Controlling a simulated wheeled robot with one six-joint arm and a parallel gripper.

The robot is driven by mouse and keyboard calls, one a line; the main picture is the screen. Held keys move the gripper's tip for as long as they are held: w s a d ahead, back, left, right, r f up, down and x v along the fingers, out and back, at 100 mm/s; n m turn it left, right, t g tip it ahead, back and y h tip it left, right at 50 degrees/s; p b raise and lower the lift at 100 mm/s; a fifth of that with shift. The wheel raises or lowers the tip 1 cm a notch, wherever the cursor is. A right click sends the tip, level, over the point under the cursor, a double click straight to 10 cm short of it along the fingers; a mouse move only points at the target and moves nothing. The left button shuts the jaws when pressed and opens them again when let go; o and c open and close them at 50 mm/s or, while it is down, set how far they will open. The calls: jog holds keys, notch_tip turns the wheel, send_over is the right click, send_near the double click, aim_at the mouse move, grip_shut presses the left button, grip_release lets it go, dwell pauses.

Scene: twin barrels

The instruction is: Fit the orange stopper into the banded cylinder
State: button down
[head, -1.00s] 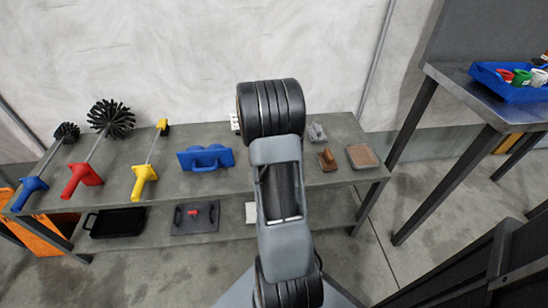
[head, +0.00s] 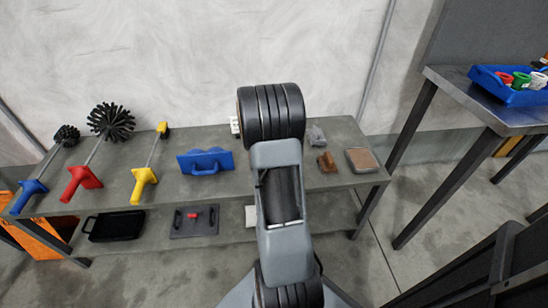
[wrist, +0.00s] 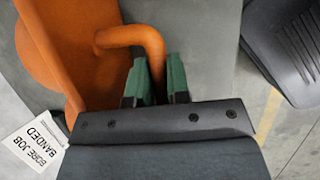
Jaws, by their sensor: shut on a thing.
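The orange stopper (wrist: 75,45) fills the upper left of the wrist view, with a broad orange body and a bent, rounded handle. My gripper (wrist: 160,78) has green finger pads, and it is shut on the handle, whose lower end runs between the pads. The stopper's far side is cut off by the picture edge. In the head view my own arm hides the gripper and the stopper. I cannot make out the banded cylinder in either view.
A white card (wrist: 35,142) printed "BORE JOB BANDED" shows at lower left in the wrist view. The head view shows a grey two-tier bench (head: 350,183) with brushes and a blue float (head: 205,163). A table (head: 455,82) with a blue tray (head: 515,95) stands right.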

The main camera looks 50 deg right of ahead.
jog(key=shift+s+a+r, duration=0.1)
jog(key=shift+s+a, duration=0.3)
jog(key=shift+s, duration=0.1)
dwell(0.7)
jog(key=s+a, duration=0.6)
jog(key=s, duration=0.2)
jog(key=shift+a+r, duration=0.35)
jog(key=shift+a, duration=0.05)
dwell(1.0)
jog(key=shift+s, duration=0.1)
dwell(0.3)
